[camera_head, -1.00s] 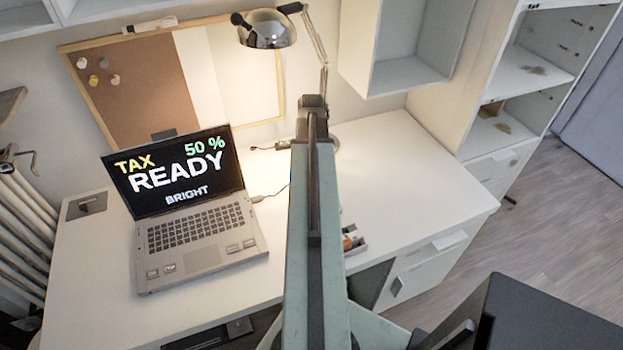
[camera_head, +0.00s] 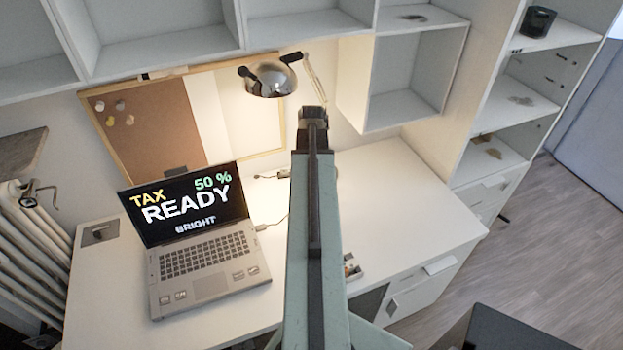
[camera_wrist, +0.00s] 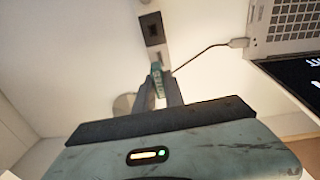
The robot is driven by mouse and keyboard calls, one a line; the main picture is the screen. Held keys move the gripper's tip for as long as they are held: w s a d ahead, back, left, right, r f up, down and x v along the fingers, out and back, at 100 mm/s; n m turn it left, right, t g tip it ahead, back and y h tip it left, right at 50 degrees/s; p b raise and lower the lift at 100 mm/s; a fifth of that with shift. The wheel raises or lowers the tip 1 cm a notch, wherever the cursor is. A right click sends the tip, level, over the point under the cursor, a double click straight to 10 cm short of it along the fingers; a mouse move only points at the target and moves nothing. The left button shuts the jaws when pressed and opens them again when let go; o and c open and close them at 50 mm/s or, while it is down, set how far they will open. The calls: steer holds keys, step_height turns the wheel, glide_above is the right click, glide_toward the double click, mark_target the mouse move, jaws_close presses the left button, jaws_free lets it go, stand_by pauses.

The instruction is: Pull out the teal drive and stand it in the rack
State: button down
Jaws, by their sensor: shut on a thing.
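My gripper (camera_wrist: 160,92) is shut on the small teal drive (camera_wrist: 156,78), which has pale marks along its side. In the wrist view the drive's far end meets or overlaps the end of a grey block with a dark square (camera_wrist: 153,30). I cannot tell whether the drive is still seated in it. A dark cable from the laptop (camera_wrist: 290,25) runs to near that same end. In the head view my arm hides the gripper, the drive and the block. I cannot make out the rack for certain.
The laptop (camera_head: 205,260) stands open on the white desk (camera_head: 400,215), left of my arm. A lamp (camera_head: 268,80) hangs behind. The desk's right side is clear. Shelves (camera_head: 405,85) overhang the back.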

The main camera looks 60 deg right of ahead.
steer(key=shift+r, duration=0.1)
steer(key=shift+r+p, duration=2.4)
steer(key=shift+r, duration=0.05)
